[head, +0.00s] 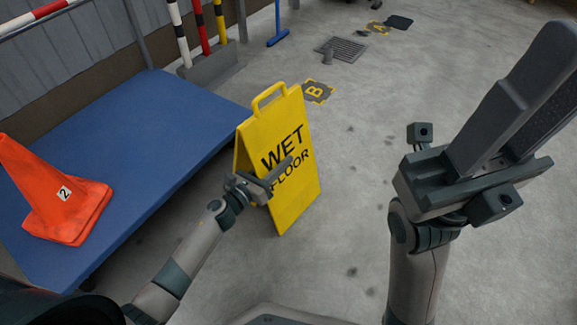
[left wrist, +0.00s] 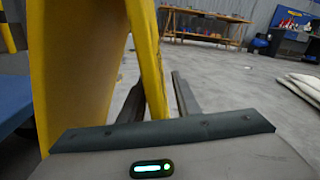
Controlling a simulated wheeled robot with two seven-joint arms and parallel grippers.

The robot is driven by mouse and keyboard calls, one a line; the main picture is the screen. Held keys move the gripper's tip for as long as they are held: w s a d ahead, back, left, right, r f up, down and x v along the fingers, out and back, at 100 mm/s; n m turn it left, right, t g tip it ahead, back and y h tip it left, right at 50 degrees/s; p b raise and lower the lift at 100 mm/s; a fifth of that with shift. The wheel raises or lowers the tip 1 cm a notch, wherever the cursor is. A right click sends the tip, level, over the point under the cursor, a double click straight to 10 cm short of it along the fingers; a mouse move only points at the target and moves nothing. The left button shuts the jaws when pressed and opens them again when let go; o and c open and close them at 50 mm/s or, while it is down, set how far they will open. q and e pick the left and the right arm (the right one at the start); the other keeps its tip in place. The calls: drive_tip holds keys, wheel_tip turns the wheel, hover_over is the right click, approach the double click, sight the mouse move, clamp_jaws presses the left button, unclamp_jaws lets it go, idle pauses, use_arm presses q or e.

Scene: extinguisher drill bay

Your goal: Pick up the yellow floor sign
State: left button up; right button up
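The yellow floor sign (head: 268,130) stands upright and spread on the floor, reading "WET FLOOR", with a loop handle at its top. My left gripper (head: 280,176) is at the sign's front panel, about mid height, and covers part of the lettering. In the left wrist view the edge of one yellow panel (left wrist: 148,55) runs down between the two fingers of the left gripper (left wrist: 158,100), which stand apart on either side of it. The other panel (left wrist: 75,60) is left of the fingers.
A low blue platform (head: 130,125) is left of the sign, with an orange cone (head: 55,190) on it. Striped posts (head: 200,25) stand behind. A floor grate (head: 344,49) and a "B" marker (head: 317,91) lie beyond. The floor right of the sign is clear.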

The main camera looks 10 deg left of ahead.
use_arm(q)
clamp_jaws()
idle(1.2)
drive_tip(key=shift+r, duration=0.1)
